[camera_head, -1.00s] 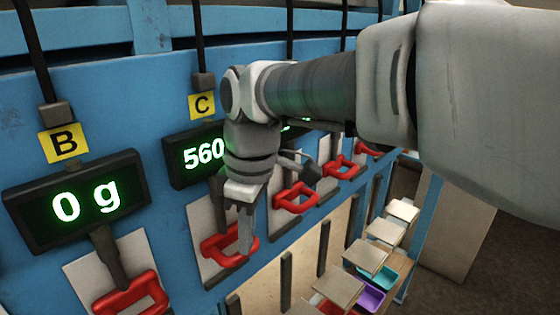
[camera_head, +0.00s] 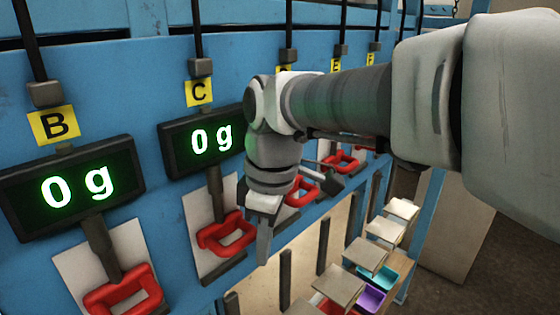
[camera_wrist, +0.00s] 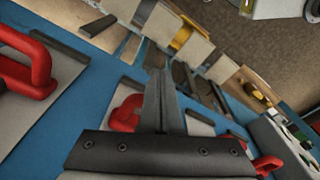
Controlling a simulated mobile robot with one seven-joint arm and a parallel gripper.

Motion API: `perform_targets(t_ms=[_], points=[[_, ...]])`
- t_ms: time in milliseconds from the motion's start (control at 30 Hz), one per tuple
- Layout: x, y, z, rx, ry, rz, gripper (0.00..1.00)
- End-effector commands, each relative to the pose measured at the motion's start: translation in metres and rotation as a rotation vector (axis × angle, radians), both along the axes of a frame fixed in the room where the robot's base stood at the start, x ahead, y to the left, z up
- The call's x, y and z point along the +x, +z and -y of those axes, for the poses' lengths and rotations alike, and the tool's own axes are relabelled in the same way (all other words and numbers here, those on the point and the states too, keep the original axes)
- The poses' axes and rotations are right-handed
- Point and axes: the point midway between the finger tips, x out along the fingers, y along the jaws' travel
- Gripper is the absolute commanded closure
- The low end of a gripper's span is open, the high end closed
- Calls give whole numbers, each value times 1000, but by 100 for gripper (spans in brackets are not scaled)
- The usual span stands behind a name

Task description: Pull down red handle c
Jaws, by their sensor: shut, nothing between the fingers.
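Red handle C (camera_head: 227,233) hangs below the yellow C label (camera_head: 199,93) on the blue panel. Its display (camera_head: 203,140) reads 0 g. My gripper (camera_head: 264,252) is shut and empty, pointing down, just right of and in front of handle C, apart from it. In the wrist view the shut fingers (camera_wrist: 160,90) stand in the middle, with one red handle (camera_wrist: 30,65) large at the left and another red handle (camera_wrist: 126,112) partly hidden behind the fingers. I cannot tell for certain which letters these two carry.
Handle B (camera_head: 124,293) is at the lower left, its display (camera_head: 70,193) reading 0 g. More red handles (camera_head: 341,161) run along the panel to the right. Pale flaps (camera_head: 365,254) and colored bins (camera_head: 371,298) lie below right.

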Motion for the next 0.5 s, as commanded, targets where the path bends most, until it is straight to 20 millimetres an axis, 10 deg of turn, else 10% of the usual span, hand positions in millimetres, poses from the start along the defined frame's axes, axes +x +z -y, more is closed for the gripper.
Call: perform_targets(t_ms=[267,500], points=[[1,16,1,3,0,5,100],[0,70,6,3,-2,7,100]])
